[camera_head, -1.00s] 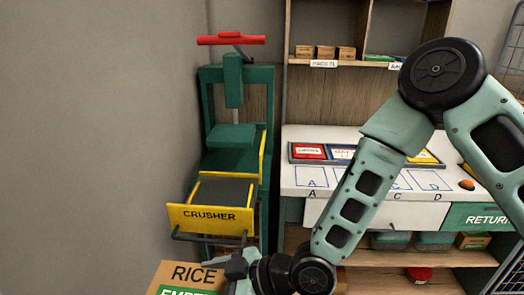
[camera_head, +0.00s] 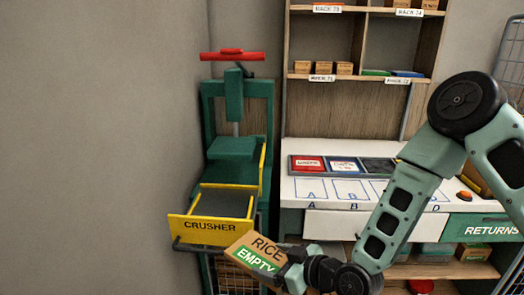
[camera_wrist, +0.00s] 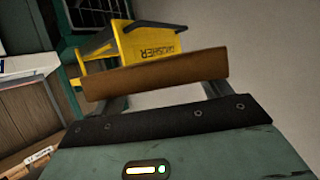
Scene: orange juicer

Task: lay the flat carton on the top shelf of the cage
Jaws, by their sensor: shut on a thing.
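A brown carton (camera_head: 256,254) marked RICE, with a green EMPTY label, is tilted in front of the crusher's lower part. My gripper (camera_head: 282,264) is shut on its right end and holds it in the air. In the wrist view the carton (camera_wrist: 155,74) shows as a thin brown slab across the jaws.
A green crusher (camera_head: 236,150) stands at the left with its yellow drawer (camera_head: 208,229) pulled out and seemingly empty. A white counter (camera_head: 320,185) with lettered squares stands to its right, below a wooden rack (camera_head: 350,77) with small boxes. Bare wall fills the left.

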